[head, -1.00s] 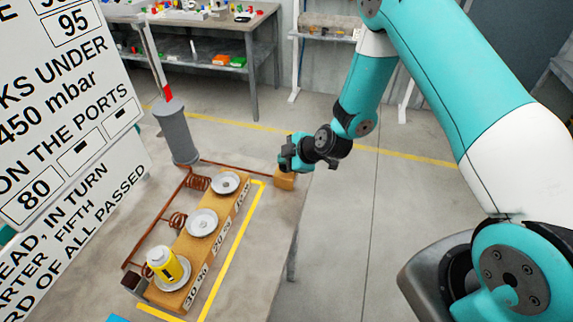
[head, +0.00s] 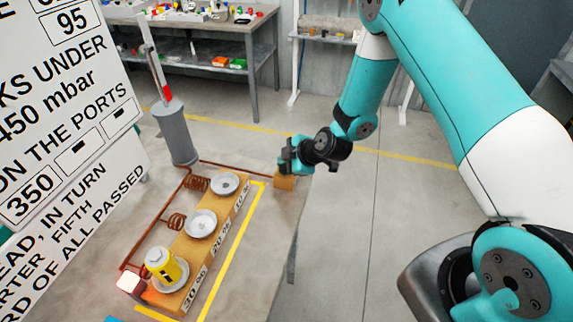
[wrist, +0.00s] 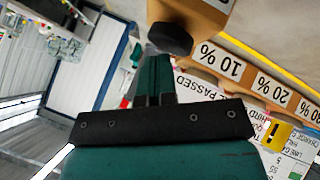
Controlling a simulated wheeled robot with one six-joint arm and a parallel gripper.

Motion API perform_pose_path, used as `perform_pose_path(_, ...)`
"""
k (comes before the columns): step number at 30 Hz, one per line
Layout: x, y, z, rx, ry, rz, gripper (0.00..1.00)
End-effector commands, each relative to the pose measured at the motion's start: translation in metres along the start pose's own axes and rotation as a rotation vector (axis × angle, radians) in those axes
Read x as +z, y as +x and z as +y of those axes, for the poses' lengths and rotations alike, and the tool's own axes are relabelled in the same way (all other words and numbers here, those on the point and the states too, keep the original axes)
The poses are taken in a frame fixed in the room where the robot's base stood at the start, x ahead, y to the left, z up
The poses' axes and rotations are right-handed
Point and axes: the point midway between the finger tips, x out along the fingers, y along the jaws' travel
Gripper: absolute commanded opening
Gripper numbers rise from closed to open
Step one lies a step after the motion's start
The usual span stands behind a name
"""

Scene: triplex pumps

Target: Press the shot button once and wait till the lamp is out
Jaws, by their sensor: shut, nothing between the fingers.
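My gripper (head: 284,156) is shut and empty, just above the small orange-brown box (head: 284,183) at the table's far right corner. In the wrist view the gripper's fingers (wrist: 157,62) point at the round black button (wrist: 170,39) on that box. The tips overlap the button's edge in the picture; I cannot tell if they touch it. The lamp (head: 130,282) at the near left end of the plate block glows bright white, with a reddish glow on the block beside it. The sign board (head: 60,130) reads 350 in its lower left window.
A wooden block (head: 222,222) carries several round plates marked 10 %, 20 % and 30 %. A yellow canister (head: 160,266) stands on the 30 % plate. A grey pump cylinder (head: 177,137) with copper tubing stands behind; open floor lies right.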

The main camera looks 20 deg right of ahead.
Motion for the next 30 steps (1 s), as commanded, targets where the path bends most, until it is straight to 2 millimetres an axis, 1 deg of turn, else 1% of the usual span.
perform_pose_path(5,-0.002,-0.003,0.001,-0.002,0.000,-0.001,0.00)
perform_pose_path(14,-0.010,-0.015,0.010,-0.001,0.000,-0.001,0.00)
perform_pose_path(25,-0.011,-0.015,0.011,-0.001,0.000,0.000,0.00)
perform_pose_path(30,-0.016,-0.022,0.016,0.000,0.000,0.000,0.00)
